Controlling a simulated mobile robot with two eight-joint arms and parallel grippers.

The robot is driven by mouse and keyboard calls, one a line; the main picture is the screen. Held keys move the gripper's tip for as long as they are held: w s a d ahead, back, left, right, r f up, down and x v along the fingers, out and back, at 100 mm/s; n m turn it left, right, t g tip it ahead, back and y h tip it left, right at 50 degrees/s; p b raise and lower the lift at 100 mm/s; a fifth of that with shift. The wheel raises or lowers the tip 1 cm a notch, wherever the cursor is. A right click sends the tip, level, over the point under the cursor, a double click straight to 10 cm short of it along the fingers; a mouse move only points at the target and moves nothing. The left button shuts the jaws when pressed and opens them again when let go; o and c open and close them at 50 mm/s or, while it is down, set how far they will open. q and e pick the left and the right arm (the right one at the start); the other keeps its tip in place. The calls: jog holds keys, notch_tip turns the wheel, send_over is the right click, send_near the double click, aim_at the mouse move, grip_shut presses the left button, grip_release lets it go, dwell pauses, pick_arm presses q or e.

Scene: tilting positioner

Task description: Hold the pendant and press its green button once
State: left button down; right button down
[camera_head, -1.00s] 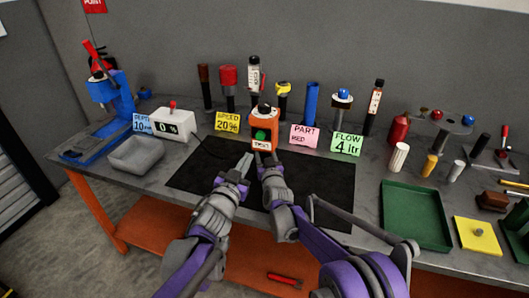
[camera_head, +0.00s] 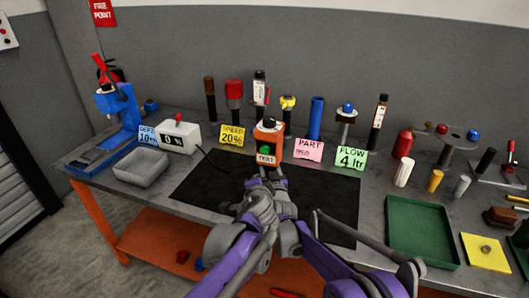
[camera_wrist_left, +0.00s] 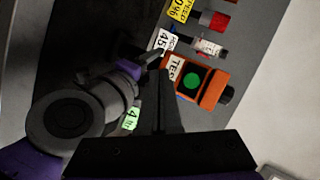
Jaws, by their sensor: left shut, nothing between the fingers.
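The pendant (camera_head: 268,134) is an orange box with a dark knob on top, a green button (camera_head: 264,149) and a white label below it. It is upright at the back edge of the black mat. In the left wrist view the pendant (camera_wrist_left: 216,90) and green button (camera_wrist_left: 192,82) lie just beyond my left fingertips. My left gripper (camera_wrist_left: 160,78) is shut and empty, apart from the button. My right gripper (camera_head: 275,174) is in front of the pendant's lower end, close beside the left one. Its fingers are partly hidden, and I cannot tell whether they grip the pendant.
The black mat (camera_head: 325,205) is mostly bare. Behind the pendant stand several upright tools and cards, including a yellow card (camera_head: 232,135) and a pink card (camera_head: 308,150). A grey bin (camera_head: 141,168) is at left, a green tray (camera_head: 420,230) at right.

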aim_at(265, 150)
pick_arm(q)
jog(key=s+r+m+y, duration=0.1)
jog(key=m+y, duration=0.1)
jog(key=s+a+r+m+g+y, duration=0.1)
jog(key=r+m+y, duration=0.1)
jog(key=shift+s+r, duration=0.15)
jog(key=shift+r, duration=0.05)
jog(key=w+d, duration=0.2)
jog(key=w, duration=0.6)
jog(key=shift+w+d, duration=0.25)
jog(key=shift+w, duration=0.1)
dwell(2.0)
jog(key=shift+w+d, duration=0.15)
jog(key=shift+w, duration=0.15)
